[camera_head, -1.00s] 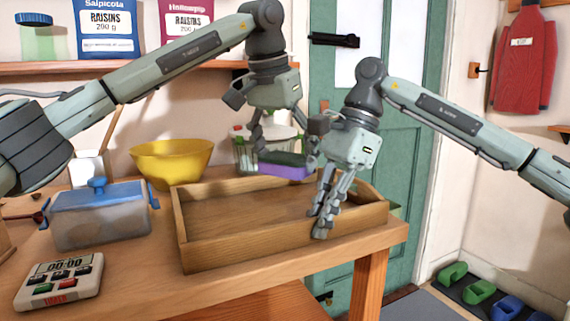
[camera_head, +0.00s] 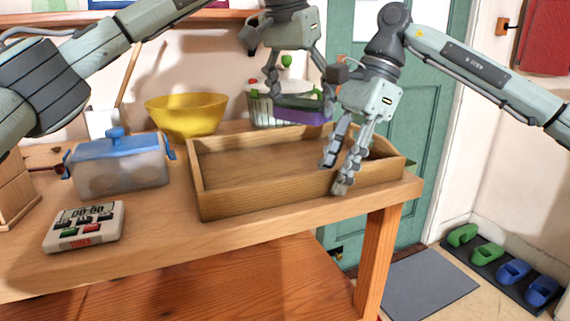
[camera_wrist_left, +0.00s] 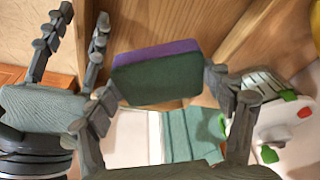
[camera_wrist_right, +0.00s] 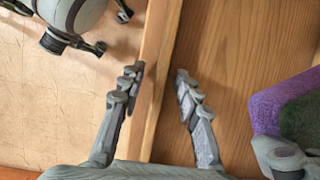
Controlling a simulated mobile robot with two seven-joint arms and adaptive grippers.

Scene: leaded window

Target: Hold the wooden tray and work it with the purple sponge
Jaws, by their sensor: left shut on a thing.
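The wooden tray (camera_head: 262,201) lies on the wooden table. My left gripper (camera_head: 300,103) is shut on the purple sponge (camera_head: 306,117), which has a dark green face, and holds it above the tray's far side. The left wrist view shows the sponge (camera_wrist_left: 155,78) between the fingers. My right gripper (camera_head: 337,176) is open at the tray's front wall near its right end. In the right wrist view its fingers (camera_wrist_right: 157,75) stand on either side of the tray wall (camera_wrist_right: 150,115), with gaps visible. The sponge (camera_wrist_right: 265,112) shows at that view's right edge.
A blue-lidded container (camera_head: 120,170) and a timer (camera_head: 84,226) stand left of the tray. A yellow bowl (camera_head: 187,115) and a white-lidded basket (camera_head: 262,108) stand behind it. The table edge runs close in front of the tray. A green door (camera_head: 415,170) is behind.

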